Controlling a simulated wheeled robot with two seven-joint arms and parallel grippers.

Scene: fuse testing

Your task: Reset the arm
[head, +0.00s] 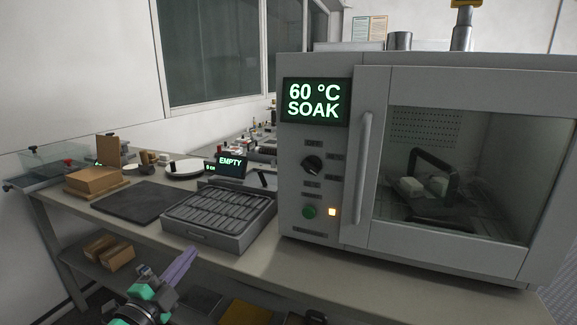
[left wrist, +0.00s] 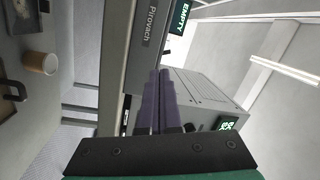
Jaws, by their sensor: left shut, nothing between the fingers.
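My left gripper (head: 180,268) is low in the head view, in front of the bench's front edge, with its purple fingers together and nothing between them. The fingers (left wrist: 160,103) also show in the left wrist view, side by side and closed. My right gripper is in neither view. The grey oven (head: 450,170) stands on the right of the bench, its door closed and its display (head: 315,101) reading "60 °C SOAK". Two pale blocks (head: 425,187) and a dark handle-shaped piece show inside through the glass.
The bench (head: 265,266) has a slotted tray (head: 219,220) left of the oven and an "EMPTY" display (head: 230,166) behind it. A lower shelf holds small boxes (head: 108,250). The bench front strip is clear.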

